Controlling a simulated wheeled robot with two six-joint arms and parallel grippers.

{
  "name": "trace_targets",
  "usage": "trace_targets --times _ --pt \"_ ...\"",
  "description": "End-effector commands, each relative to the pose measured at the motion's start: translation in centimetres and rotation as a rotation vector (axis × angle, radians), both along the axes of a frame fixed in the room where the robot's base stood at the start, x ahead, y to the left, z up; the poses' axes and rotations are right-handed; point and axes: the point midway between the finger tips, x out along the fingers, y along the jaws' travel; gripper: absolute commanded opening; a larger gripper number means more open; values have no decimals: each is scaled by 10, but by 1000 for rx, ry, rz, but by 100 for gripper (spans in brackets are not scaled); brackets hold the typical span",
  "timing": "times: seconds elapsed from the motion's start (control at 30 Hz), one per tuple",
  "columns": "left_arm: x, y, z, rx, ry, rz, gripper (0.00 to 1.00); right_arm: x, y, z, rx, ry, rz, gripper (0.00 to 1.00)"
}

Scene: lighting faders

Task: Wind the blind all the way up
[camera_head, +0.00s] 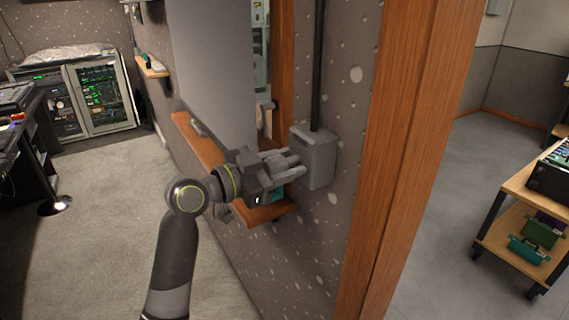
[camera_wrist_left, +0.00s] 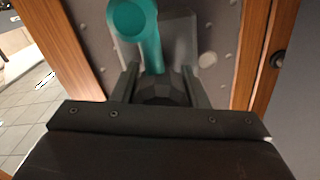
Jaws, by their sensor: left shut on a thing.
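The grey blind (camera_head: 215,65) hangs down over the window opening, its lower end close to the wooden sill (camera_head: 195,140). A grey winder box (camera_head: 318,160) is fixed on the speckled wall right of the window, with a dark rod rising from it. My left gripper (camera_head: 285,165) is in front of this box, shut on the crank. In the left wrist view the teal crank (camera_wrist_left: 150,45) has a round end at the top and runs down between my fingers (camera_wrist_left: 163,92), with a dark grip between them. The box (camera_wrist_left: 180,40) shows behind it. My right gripper is out of view.
A wooden door frame (camera_head: 405,150) stands right of the box. A trolley (camera_head: 515,205) with teal and green cases is at the far right. A rack of lit equipment (camera_head: 90,98) stands at the back left. The carpet (camera_head: 105,205) at left is mostly clear.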

Motion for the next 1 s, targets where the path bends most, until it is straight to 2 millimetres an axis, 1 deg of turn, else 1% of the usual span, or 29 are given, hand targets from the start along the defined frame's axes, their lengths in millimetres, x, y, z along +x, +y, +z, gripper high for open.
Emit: trace_targets --times 0.03,0.1,0.13,0.47,1.0 --pt "0 0 0 0 0 0 10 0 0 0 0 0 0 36" --pt "0 0 0 0 0 0 1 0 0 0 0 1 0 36" --pt "0 0 0 0 0 0 0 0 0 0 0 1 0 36" --pt "0 0 0 -41 56 0 0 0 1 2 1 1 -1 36" --pt "0 0 2 -264 363 1 0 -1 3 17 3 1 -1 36"
